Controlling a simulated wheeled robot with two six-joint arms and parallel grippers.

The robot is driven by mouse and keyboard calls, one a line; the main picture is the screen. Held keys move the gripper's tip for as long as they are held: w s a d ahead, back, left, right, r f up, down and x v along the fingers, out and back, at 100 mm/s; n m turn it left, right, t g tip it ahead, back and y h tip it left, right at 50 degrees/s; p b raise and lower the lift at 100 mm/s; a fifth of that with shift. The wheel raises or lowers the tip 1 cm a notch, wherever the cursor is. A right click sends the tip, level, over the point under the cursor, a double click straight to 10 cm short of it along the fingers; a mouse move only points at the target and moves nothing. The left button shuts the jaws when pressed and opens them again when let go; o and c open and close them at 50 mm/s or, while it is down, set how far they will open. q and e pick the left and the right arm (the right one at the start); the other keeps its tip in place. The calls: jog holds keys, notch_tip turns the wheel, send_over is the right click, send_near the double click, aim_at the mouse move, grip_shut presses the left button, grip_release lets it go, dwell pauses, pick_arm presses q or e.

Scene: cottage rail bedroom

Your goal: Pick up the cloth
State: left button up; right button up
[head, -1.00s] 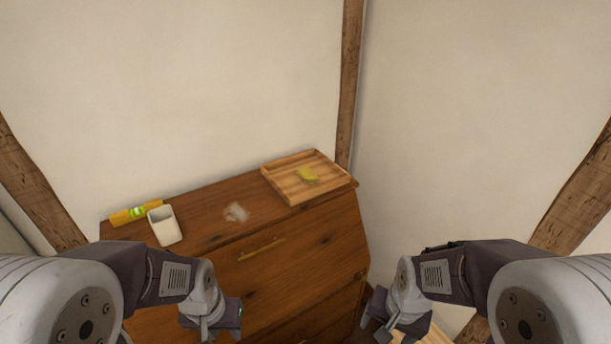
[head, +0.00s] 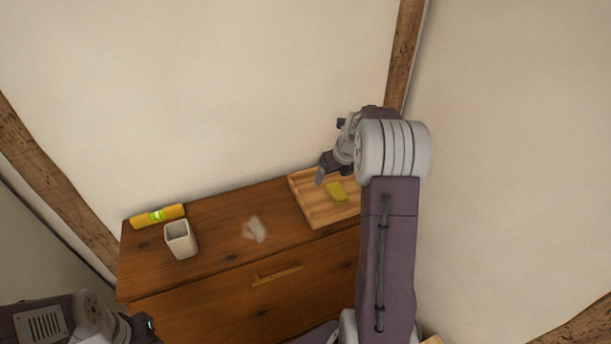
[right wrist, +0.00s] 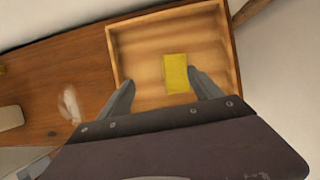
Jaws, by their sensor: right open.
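The cloth (head: 337,191) is a small yellow piece lying flat in a shallow wooden tray (head: 312,215) on the dresser top. In the right wrist view the cloth (right wrist: 176,73) lies ahead of my fingers, nearer the right one. My right gripper (head: 328,172) is above the tray, open and empty; in the right wrist view its fingers (right wrist: 160,84) are spread apart. My left arm's wrist shows at the lower left corner of the head view, with its fingertips out of frame.
The wooden dresser (head: 215,264) carries a yellow spirit level (head: 158,216), a white cup (head: 181,240) and a whitish smudge (head: 255,229). Walls close in behind and to the right of the tray. The dresser top between cup and tray is otherwise clear.

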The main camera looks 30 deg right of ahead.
aim_at(337, 189)
jog(key=s+d, duration=0.2)
jog(key=shift+s+d+f+m, duration=0.1)
jog(key=shift+s+d+m, duration=0.05)
jog(key=shift+d+m, duration=0.25)
jog(key=shift+s, duration=0.35)
jog(key=p+x, duration=0.1)
jog(key=x, duration=0.3)
jog(key=shift+w+a, duration=0.1)
jog(key=shift+w+f, duration=0.1)
jog(key=shift+w, duration=0.05)
jog(key=shift+w+f+p, duration=0.1)
jog(key=shift+f+p, duration=0.25)
jog(key=shift+p, duration=0.25)
jog(key=p+x, duration=0.1)
jog(key=x, duration=0.2)
jog(key=shift+a+f, duration=0.15)
jog(key=shift+f, duration=0.1)
jog(key=shift+w+f, duration=0.15)
jog(key=shift+f, duration=0.1)
pick_arm(q)
jog(key=r, duration=0.4)
jog(key=shift+s, duration=0.3)
pick_arm(e)
jog(key=c, duration=1.4)
